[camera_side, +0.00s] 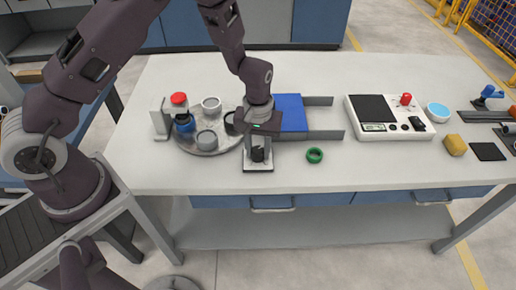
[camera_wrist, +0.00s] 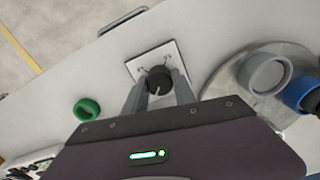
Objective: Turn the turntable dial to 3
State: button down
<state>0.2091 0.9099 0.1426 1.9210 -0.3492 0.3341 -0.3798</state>
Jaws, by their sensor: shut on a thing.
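The dial is a black knob (camera_wrist: 158,80) on a light square plate (camera_wrist: 140,62), seen in the wrist view. In the side view the knob (camera_side: 258,154) stands in front of the turntable (camera_side: 225,144), near the table's front edge. My gripper (camera_wrist: 158,88) points down at the dial, with one finger on each side of the knob, shut on it. A white mark shows on the knob's top. The numbers around it are too small to read. The turntable is a grey round plate carrying several ring-shaped pipe pieces, grey, blue and dark; it also shows in the wrist view (camera_wrist: 215,88).
A green ring (camera_side: 314,155) lies on the table right of the dial. A blue block (camera_side: 290,112) between grey rails stands behind my gripper. A white device with a black pad (camera_side: 390,118), a blue bowl (camera_side: 438,112) and a yellow block (camera_side: 455,145) are farther right.

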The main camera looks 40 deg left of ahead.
aim_at(258, 149)
dwell(0.3)
jog(key=c, duration=1)
grip_release()
notch_tip(258, 149, up, 8)
jog(key=shift+f, duration=0.2)
jog(key=s+r+m+t, duration=0.1)
jog(key=s+r, duration=0.2)
jog(key=r, duration=0.3)
jog(key=s+a+r+m+t+h, duration=0.1)
jog(key=s+r, duration=0.3)
jog(key=r, duration=0.3)
jog(key=s+r+m+t, duration=0.1)
jog(key=s+r, duration=0.2)
jog(key=r, duration=0.3)
jog(key=s+a+r+m+t, duration=0.1)
jog(key=s, duration=0.3)
jog(key=s+a+r+m, duration=0.1)
jog(key=s+r, duration=0.1)
jog(key=s, duration=0.3)
jog(key=s+a+r+m+t+y, duration=0.1)
jog(key=s, duration=0.4)
jog(key=shift+s+a+r+m+t, duration=0.1)
jog(key=shift+s+r+m+t, duration=0.1)
jog(key=shift+r+m+t, duration=0.15)
